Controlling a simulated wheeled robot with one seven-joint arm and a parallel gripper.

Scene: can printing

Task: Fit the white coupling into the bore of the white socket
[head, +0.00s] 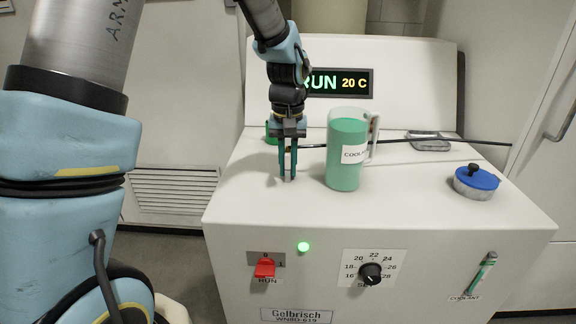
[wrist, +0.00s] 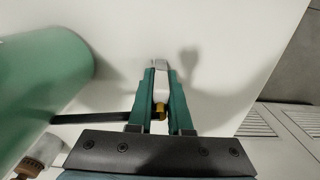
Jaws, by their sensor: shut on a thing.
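My gripper (head: 288,175) points down over the white top of the machine, left of the green jug. Its green fingers also show in the wrist view (wrist: 161,80). They are shut on a small white piece, the white coupling (wrist: 161,86), which has a brass-coloured end towards the camera. Its far end shows pale grey between the fingertips. In the head view the fingers mostly hide it. The fingertips look close to the machine top, but I cannot tell if the coupling touches it.
The coolant jug (head: 345,160) stands close on the right. A black hose (head: 440,139) runs across the top behind it. A blue-lidded cap (head: 477,180) sits at the right. A brown-and-white part (wrist: 38,157) shows in the wrist view. The front of the top is bare.

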